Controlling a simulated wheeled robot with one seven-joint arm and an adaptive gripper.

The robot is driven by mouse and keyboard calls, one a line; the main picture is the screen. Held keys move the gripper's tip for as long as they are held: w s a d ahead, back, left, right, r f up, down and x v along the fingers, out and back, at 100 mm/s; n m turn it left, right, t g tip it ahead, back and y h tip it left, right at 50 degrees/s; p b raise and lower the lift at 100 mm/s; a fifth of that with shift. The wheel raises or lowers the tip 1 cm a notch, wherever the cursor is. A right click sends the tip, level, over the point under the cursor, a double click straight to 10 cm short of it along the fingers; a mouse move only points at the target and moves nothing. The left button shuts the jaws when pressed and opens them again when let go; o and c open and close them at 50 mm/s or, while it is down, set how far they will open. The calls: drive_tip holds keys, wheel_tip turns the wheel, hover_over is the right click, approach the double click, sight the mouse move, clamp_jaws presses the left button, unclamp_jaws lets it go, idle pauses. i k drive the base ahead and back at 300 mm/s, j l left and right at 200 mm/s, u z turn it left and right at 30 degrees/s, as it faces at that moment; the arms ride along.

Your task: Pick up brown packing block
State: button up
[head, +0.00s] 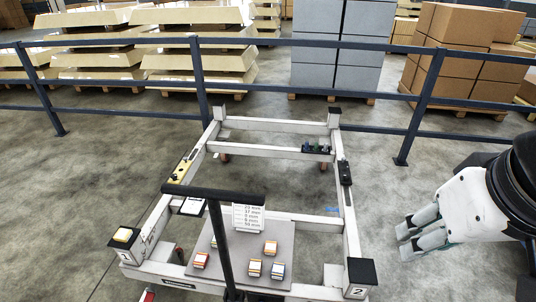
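Several small blocks with pale tops and coloured bands lie on a grey board (232,276) at the trolley's near end. One has a red-orange band (200,260), two have orange bands (271,248) (255,267), and one has a blue band (278,270). Another block (214,241) is partly hidden behind a dark upright post. I cannot tell which of them is the brown packing block. My gripper (404,240) is at the right, outside the trolley frame and apart from the blocks. Its fingers point left; their gap is unclear, and I see nothing held.
The white trolley frame (290,126) has corner posts, numbered 1 (126,253) and 2 (357,292) at the near end. A dark T-shaped bar (216,240) rises in front of the board. A size card (249,217) stands behind. A dark railing (300,43) crosses behind the trolley.

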sight(256, 266)
drive_tip(key=i+l+u, duration=0.1)
drive_tip(key=l+u, duration=0.35)
drive_tip(key=l, duration=0.25)
drive_tip(key=l+u, duration=0.45)
drive_tip(key=l, duration=0.25)
drive_tip(key=k+l+u, duration=0.2)
drive_tip(key=l+u, duration=0.25)
drive_tip(key=l, duration=0.25)
drive_tip(key=i+l+u, duration=0.25)
drive_tip(key=l, duration=0.15)
drive_tip(key=l+u, duration=0.2)
drive_tip(key=l, duration=0.2)
drive_tip(key=i+l+u, duration=0.25)
drive_tip(key=l, duration=0.2)
drive_tip(key=k, duration=0.1)
